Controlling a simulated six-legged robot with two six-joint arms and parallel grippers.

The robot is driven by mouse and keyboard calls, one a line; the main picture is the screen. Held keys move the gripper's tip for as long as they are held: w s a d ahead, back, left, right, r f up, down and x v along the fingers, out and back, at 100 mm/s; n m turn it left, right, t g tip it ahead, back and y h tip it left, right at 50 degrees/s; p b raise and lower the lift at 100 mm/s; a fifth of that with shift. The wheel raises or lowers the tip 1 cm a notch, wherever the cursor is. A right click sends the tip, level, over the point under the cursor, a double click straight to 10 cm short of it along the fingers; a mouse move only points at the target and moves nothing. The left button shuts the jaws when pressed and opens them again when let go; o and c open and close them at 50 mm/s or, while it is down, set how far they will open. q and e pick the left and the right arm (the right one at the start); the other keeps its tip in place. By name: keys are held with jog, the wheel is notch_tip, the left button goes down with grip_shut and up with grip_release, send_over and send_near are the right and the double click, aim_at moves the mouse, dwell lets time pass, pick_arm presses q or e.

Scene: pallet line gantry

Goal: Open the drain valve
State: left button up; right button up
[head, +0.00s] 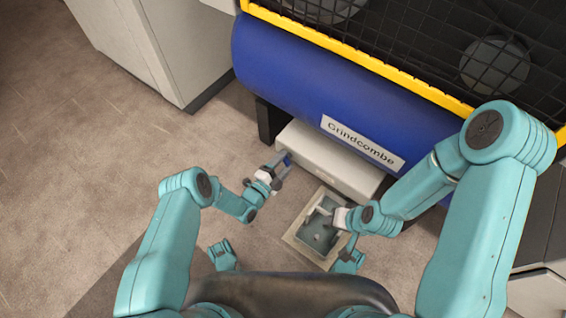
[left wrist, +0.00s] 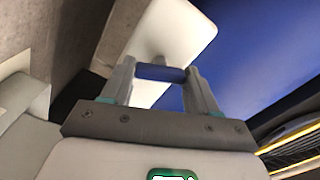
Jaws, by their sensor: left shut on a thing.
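The blue handle of what looks like the drain valve (left wrist: 160,74) is a short bar between the two fingers of my left gripper (left wrist: 162,84) in the left wrist view. In the head view my left gripper (head: 280,168) is shut on this handle, beside the left end of a pale box under the blue tank. Only a small blue bit of the handle shows there, and the valve's body cannot be made out. My right gripper (head: 328,212) is over a square drain basin in the floor; its fingers are too small to read.
The blue tank (head: 290,75), labelled Grindcombe, lies above the pale box (head: 328,160). The basin (head: 303,240) has a pale rim. A yellow-edged mesh guard (head: 400,40) stands behind the tank. A grey cabinet (head: 170,45) is at upper left. The floor at left is clear.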

pick_arm(q)
jog(key=shift+m, duration=2.3)
jog(key=o, duration=1.1)
jog(key=shift+c, duration=0.2)
